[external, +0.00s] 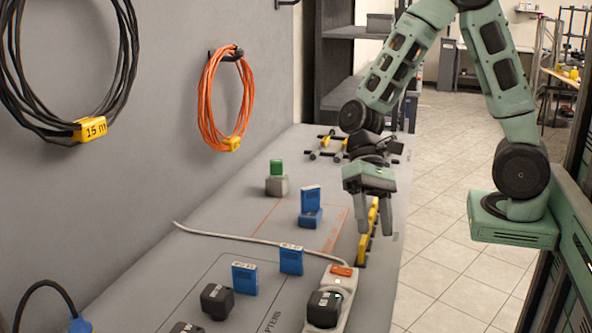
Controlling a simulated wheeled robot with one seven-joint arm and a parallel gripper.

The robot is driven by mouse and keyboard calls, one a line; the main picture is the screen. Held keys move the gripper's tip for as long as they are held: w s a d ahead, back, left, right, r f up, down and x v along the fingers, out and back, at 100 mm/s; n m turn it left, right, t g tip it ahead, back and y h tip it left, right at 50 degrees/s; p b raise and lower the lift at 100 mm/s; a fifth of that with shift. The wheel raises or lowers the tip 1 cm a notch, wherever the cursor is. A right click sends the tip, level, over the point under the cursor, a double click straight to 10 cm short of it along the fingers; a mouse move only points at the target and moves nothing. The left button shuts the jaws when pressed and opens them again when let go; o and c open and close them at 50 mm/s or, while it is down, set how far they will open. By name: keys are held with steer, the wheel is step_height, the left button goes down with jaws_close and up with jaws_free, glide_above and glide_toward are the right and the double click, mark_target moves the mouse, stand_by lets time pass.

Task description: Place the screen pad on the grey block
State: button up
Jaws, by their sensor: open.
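The grey block (276,186) stands on the table toward the back left. A small green piece (277,167) sits on top of it. A blue upright piece (310,199) stands on a low blue base (310,219) to the right and nearer. I cannot tell which piece is the screen pad.
Two labelled blue pieces (245,279) (291,260) and a black adapter (217,301) stand nearer. A power strip (334,290) holds another black adapter (324,309); its white cord (245,236) crosses the table. Dark-and-yellow items (331,142) lie at the back.

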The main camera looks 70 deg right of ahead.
steer(key=s+r+n+t+h, duration=0.2)
steer(key=s+n+h, duration=0.5)
steer(key=s+n, duration=0.4)
steer(key=a+n+t, duration=0.1)
steer(key=n, duration=0.1)
steer(key=shift+s+n, duration=0.3)
steer(key=shift+s, duration=0.1)
